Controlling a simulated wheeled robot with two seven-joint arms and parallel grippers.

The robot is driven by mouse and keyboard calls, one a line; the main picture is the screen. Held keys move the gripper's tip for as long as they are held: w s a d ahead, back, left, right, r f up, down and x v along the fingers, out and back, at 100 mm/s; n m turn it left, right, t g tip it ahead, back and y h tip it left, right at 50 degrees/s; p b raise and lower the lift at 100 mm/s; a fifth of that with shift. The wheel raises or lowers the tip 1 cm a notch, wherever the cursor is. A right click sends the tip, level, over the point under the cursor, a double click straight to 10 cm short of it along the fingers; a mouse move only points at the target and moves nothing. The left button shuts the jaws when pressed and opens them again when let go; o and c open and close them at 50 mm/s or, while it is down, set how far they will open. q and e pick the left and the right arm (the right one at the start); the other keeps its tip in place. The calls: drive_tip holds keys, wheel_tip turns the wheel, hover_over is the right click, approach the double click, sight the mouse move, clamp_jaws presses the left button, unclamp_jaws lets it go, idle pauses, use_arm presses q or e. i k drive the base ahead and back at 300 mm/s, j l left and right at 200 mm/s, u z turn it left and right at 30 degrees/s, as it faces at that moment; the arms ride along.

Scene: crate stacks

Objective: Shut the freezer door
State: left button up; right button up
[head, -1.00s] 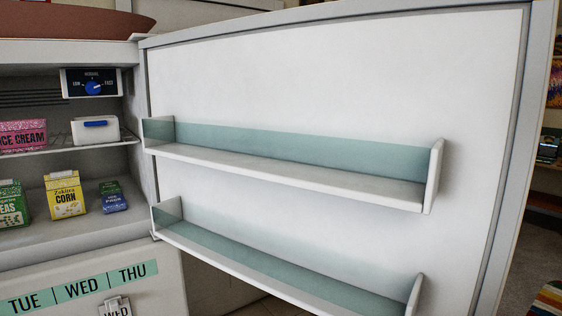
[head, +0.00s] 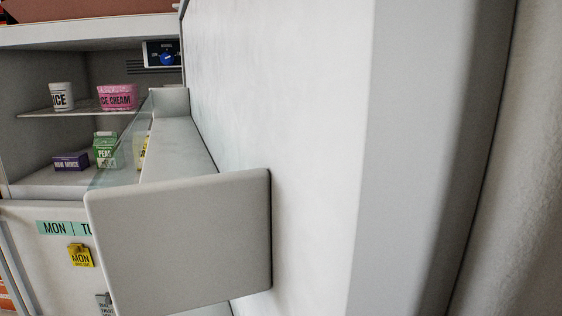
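The freezer door (head: 285,100) stands open and fills the middle of the head view, seen close and nearly edge-on. Its inner face looks to the left, and its thick edge (head: 430,150) runs down the right side. A door shelf (head: 180,245) juts left from the inner face. The freezer compartment (head: 110,68) is open behind it at the left, with its contents in sight. Neither of my grippers is in view.
Inside the freezer are an ice tub (head: 61,96), a pink ice cream tub (head: 118,97), a peas carton (head: 105,150) and a purple box (head: 71,161). Day labels (head: 62,228) mark the front below. A pale surface (head: 525,170) fills the far right.

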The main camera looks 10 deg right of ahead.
sight(310, 157)
drive_tip(key=l+u, duration=0.2)
drive_tip(key=l, duration=0.25)
drive_tip(key=k+l+u, duration=0.2)
drive_tip(key=l, duration=0.2)
drive_tip(key=k+l+u, duration=0.1)
drive_tip(key=l+u, duration=0.15)
drive_tip(key=l, duration=0.15)
